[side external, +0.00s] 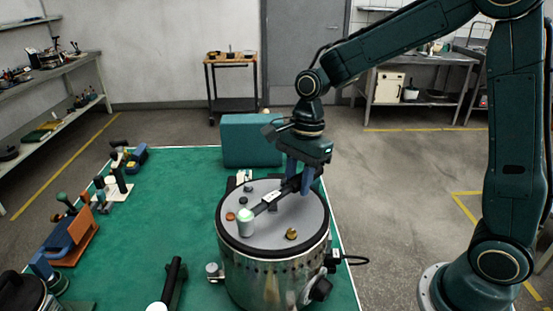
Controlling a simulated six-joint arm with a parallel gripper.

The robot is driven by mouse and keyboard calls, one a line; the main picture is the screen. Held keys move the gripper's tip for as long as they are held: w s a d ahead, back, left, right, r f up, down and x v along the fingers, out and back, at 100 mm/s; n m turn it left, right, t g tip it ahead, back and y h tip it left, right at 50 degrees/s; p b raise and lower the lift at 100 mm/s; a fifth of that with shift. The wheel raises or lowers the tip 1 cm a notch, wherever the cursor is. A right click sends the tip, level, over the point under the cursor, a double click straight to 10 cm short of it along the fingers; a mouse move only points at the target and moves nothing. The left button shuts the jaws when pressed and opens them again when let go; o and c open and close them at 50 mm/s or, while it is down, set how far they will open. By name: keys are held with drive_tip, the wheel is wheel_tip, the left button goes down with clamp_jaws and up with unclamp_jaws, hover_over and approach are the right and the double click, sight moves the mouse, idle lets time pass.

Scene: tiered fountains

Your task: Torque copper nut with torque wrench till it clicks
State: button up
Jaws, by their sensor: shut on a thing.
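The torque wrench (271,197) is a dark bar with a pale marked patch, lying slantwise above the round grey top of a metal drum (275,267). My gripper (299,183) points down with blue fingers shut on the wrench near its upper right end. The wrench's lower left end reaches a short pale cylinder with a glowing green top (246,222); I cannot tell whether they touch. A small reddish-copper nut (230,216) sits on the drum top just left of that cylinder. A brass-coloured knob (291,234) sits near the front right of the top.
The drum stands on a green bench (165,215), with a teal case (250,140) behind it. A black-handled tool (173,283) lies front left of the drum. An orange and blue holder (72,238) and other tools line the bench's left side. The bench's middle left is clear.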

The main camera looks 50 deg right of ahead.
clamp_jaws()
drive_tip(key=shift+r, duration=1.05)
drive_tip(key=shift+r, duration=2.15)
